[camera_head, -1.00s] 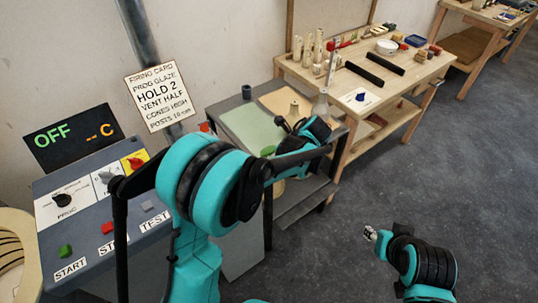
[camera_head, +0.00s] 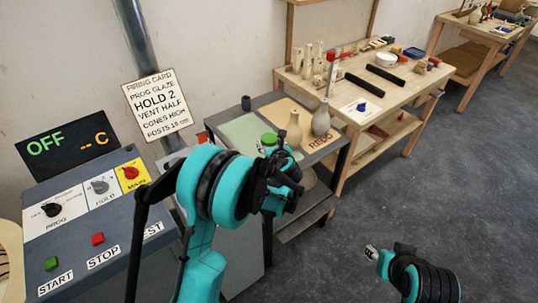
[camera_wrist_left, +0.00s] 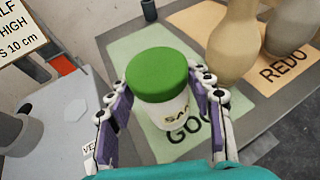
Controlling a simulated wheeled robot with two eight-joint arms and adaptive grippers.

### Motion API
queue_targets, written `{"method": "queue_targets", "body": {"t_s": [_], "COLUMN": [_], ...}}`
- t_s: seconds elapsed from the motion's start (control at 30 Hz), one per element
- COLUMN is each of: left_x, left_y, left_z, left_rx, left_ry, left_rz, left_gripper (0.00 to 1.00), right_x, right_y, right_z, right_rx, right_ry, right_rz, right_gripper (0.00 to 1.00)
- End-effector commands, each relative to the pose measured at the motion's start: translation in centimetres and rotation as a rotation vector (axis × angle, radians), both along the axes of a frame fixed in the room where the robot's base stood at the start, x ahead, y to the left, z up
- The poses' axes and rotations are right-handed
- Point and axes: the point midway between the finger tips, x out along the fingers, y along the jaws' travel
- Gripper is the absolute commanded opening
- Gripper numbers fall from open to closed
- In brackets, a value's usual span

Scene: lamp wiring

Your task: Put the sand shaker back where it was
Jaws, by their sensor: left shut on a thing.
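The sand shaker (camera_wrist_left: 157,80) has a green lid and a pale body with partly hidden dark lettering. My left gripper (camera_wrist_left: 156,92) is shut on it, one finger on each side of the body below the lid. In the head view the shaker's green lid (camera_head: 268,139) shows at my left gripper (camera_head: 277,158), over the pale green mat (camera_head: 250,132). I cannot tell whether its base touches the mat. My right gripper (camera_head: 371,252) is low at the right, away from the tables; its finger state is too small to tell.
A dark cup (camera_head: 246,102) stands at the back. The kiln control panel (camera_head: 88,215) is left; a wooden workbench (camera_head: 393,92) is right.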

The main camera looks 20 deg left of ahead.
Motion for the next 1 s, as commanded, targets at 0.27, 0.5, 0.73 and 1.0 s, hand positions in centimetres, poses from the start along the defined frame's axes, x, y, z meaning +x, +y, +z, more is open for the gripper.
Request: {"method": "queue_targets", "body": {"t_s": [0.27, 0.5, 0.73, 1.0], "left_x": [0.5, 0.4, 0.4, 0.4], "left_y": [0.5, 0.4, 0.4, 0.4], "left_z": [-2.3, -4.5, -4.5, -4.4], "left_rx": [0.001, 0.0, 0.0, 0.0], "left_ry": [-0.001, 0.0, 0.0, 0.0], "left_rz": [-0.001, -0.001, 0.0, 0.0], "left_gripper": [0.16, 0.16, 0.56, 0.72], "right_x": [0.0, 0.0, 0.0, 0.0], "right_y": [0.0, 0.0, 0.0, 0.0], "right_z": [-1.2, -2.2, -2.2, -2.2], "right_rx": [0.0, 0.0, 0.0, 0.0], "right_ry": [0.0, 0.0, 0.0, 0.0], "right_rz": [0.0, 0.0, 0.0, 0.0], "right_gripper": [0.4, 0.4, 0.4, 0.4]}}
